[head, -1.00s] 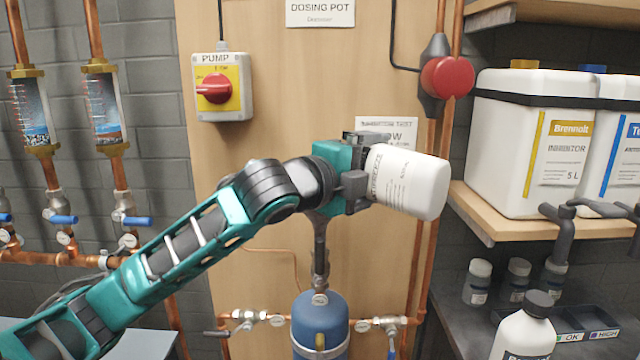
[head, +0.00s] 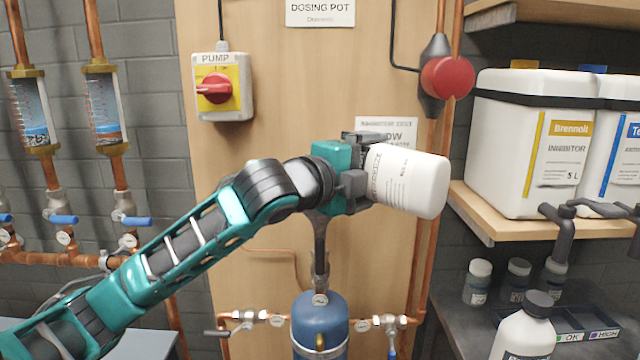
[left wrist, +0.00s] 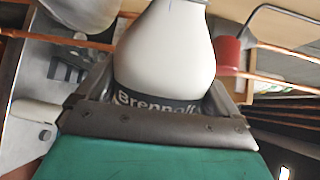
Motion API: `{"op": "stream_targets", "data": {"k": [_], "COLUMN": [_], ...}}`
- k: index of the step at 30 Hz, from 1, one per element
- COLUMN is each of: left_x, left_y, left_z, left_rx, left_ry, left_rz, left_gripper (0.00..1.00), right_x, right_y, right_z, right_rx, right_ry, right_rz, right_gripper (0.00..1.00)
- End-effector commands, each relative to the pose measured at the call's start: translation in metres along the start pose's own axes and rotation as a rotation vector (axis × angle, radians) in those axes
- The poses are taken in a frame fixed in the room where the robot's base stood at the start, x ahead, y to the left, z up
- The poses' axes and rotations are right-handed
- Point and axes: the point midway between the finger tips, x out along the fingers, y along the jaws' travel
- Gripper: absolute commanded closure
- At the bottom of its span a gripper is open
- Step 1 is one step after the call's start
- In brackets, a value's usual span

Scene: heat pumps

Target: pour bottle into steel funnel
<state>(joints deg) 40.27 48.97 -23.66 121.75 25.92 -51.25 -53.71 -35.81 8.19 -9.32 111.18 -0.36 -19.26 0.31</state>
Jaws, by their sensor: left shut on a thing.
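My left gripper (head: 362,165) is shut on a white bottle (head: 415,182) in front of the wooden panel. The bottle is tilted far over, with its base to the right and slightly down. Its mouth is hidden behind the gripper in the head view. In the left wrist view the bottle (left wrist: 165,50) shows a dark band lettered "Brennoll" between the fingers, and its top end is cut off by the frame. The steel funnel (head: 320,228) stands above the blue dosing pot (head: 320,318); its upper part is hidden behind my gripper. My right gripper is not in view.
A shelf (head: 480,205) at right carries large white containers (head: 530,140). Below are small jars (head: 477,282), a tray (head: 590,322) and a second white bottle (head: 523,335) with a dark cap. A red round knob (head: 447,77) and copper pipes are close to the held bottle.

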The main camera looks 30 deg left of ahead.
Motion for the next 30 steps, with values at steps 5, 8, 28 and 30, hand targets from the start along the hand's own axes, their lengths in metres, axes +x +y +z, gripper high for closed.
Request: {"op": "stream_targets", "data": {"k": [5, 8, 28, 30], "left_x": [-0.0003, -0.0004, -0.0004, -0.0005], "left_y": [-0.0026, -0.0029, -0.0047, -0.0049], "left_z": [0.0003, 0.0004, 0.001, 0.001], "left_rx": [-0.006, -0.009, -0.03, -0.032], "left_ry": [0.0, 0.0, 0.002, 0.002], "left_rz": [-0.005, -0.005, -0.005, -0.005], "left_gripper": [0.62, 0.62, 0.62, 0.62], "right_x": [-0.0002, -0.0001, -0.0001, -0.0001], "right_y": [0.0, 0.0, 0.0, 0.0], "right_z": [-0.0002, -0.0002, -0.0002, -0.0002], "right_rx": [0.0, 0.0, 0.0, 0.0], "right_ry": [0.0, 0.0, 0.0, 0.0], "right_rz": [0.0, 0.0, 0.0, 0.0], "right_gripper": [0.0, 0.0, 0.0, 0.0]}}
